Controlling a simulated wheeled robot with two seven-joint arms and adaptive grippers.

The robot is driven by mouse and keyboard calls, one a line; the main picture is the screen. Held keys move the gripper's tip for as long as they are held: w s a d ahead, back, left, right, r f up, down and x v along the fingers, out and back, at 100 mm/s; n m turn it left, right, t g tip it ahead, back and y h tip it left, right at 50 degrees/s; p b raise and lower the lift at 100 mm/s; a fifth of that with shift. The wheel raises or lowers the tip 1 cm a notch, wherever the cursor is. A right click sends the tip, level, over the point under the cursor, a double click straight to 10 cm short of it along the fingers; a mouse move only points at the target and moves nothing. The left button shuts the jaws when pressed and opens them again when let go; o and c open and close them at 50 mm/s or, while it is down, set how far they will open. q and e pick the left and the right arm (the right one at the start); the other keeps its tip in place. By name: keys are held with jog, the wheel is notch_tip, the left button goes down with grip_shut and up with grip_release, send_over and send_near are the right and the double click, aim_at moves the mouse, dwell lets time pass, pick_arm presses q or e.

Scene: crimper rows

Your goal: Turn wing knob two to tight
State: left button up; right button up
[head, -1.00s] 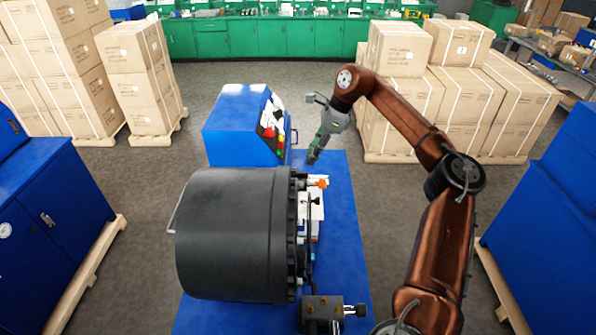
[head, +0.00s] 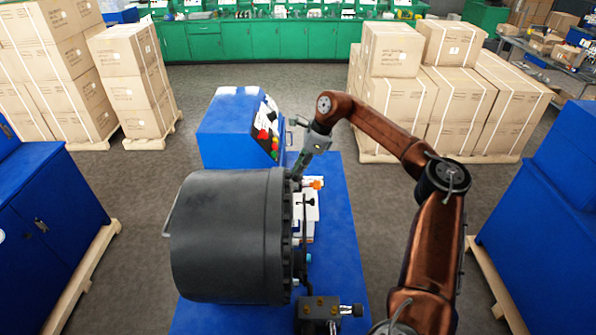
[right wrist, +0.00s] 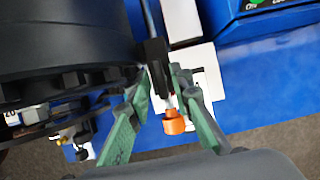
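The machine on the blue base has a big black drum (head: 230,235) with a lugged rim. A small orange-ended knob (head: 317,184) sits at the drum's right side; it also shows in the right wrist view (right wrist: 173,123). I cannot tell which knob is number two. A dark fitting (right wrist: 153,60) lies just beyond it, near the fingertips. My right gripper (head: 298,171) points down beside the rim, close to the orange-ended knob. In the right wrist view its green fingers (right wrist: 158,82) are apart, with the orange end seen between them; no grip shows. My left gripper is not in view.
A blue control box (head: 232,128) with red and green buttons stands behind the drum, close to my right gripper. A dark metal block (head: 320,313) is at the front. The blue base (head: 340,240) is clear on its right side.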

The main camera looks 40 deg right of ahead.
grip_shut()
